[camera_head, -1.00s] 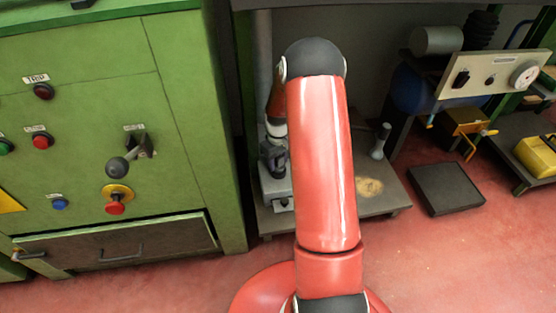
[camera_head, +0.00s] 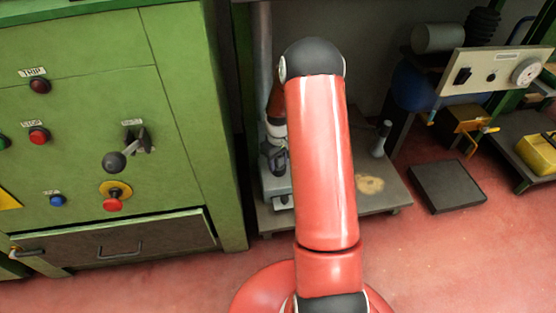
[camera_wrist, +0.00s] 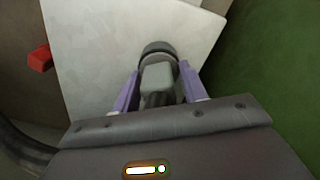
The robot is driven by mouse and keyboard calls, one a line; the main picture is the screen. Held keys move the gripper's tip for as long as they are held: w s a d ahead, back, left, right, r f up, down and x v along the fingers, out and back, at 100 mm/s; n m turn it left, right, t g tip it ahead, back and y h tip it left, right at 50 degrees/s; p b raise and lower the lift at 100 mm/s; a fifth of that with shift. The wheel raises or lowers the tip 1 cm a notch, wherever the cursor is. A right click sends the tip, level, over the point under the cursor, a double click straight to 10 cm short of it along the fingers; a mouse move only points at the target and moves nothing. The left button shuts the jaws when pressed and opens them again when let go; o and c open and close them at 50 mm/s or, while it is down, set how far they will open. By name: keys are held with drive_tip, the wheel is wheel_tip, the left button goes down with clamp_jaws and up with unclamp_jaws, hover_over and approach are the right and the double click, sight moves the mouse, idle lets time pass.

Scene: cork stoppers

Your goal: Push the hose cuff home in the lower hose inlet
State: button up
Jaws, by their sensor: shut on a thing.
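In the wrist view my gripper (camera_wrist: 160,90) has its two purple fingers on either side of a grey block-shaped piece, which seems to be the hose cuff (camera_wrist: 158,75). The fingers are shut on it. A dark round ring (camera_wrist: 157,49) shows just beyond the cuff, against a pale plate (camera_wrist: 95,60). I cannot tell whether this ring is the lower hose inlet or part of the cuff, nor how deep the cuff sits. In the head view my gripper (camera_head: 274,160) is small, low beside the grey column, and partly hidden by my red arm.
A green cabinet (camera_head: 185,120) with buttons and a lever stands close on the left. A low shelf (camera_head: 385,197) holds a small upright cylinder (camera_head: 381,139). A black mat (camera_head: 447,187) lies on the red floor at right. A red piece (camera_wrist: 40,58) shows left in the wrist view.

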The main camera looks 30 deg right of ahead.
drive_tip(key=shift+f, duration=0.1)
drive_tip(key=o, duration=1.1)
drive_tip(key=shift+c, duration=0.2)
drive_tip(key=shift+r+p, duration=0.7)
drive_tip(key=shift+r, duration=3.2)
drive_tip(key=shift+r, duration=0.1)
